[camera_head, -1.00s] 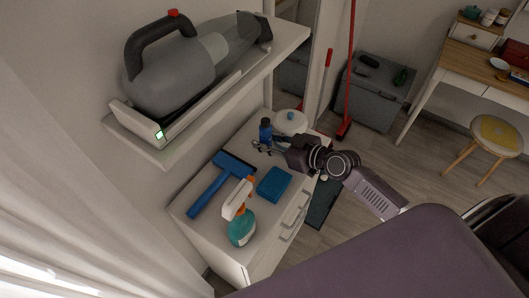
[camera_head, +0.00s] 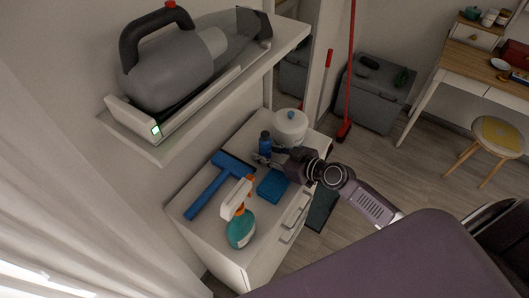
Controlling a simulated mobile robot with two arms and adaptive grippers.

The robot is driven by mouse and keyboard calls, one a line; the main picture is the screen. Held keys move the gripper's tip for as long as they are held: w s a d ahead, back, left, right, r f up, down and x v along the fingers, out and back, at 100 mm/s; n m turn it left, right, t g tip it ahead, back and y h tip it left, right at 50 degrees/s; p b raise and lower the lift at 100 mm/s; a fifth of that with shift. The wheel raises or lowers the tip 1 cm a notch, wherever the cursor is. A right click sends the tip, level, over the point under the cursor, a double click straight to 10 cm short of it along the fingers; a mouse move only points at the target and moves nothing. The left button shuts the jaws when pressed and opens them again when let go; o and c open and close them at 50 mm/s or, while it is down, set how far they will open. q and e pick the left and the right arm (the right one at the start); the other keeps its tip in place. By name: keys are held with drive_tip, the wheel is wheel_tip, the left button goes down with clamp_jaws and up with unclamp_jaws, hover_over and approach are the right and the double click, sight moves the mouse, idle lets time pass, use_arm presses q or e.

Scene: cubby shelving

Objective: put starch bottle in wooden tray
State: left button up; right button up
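A small dark blue bottle (camera_head: 265,142) stands upright at the back of the white drawer unit's top, in my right gripper (camera_head: 262,157). The fingers look closed around its lower part, which they partly hide. Whether its base touches the surface is unclear. A spray bottle (camera_head: 241,229) with a teal body and a white and orange trigger stands near the front left. No label is readable, so which one is the starch bottle is unclear. I see no clear wooden tray. My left gripper is out of view.
A blue squeegee-like tool (camera_head: 208,192) and a blue sponge-like block (camera_head: 273,185) lie on the drawer unit (camera_head: 213,243). A white lidded pot (camera_head: 290,127) stands behind my gripper. A shelf (camera_head: 163,150) with a handheld vacuum (camera_head: 172,75) overhangs at upper left. A wooden desk (camera_head: 458,62) stands far right.

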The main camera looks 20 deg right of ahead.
drive_tip(key=shift+o, duration=1.3)
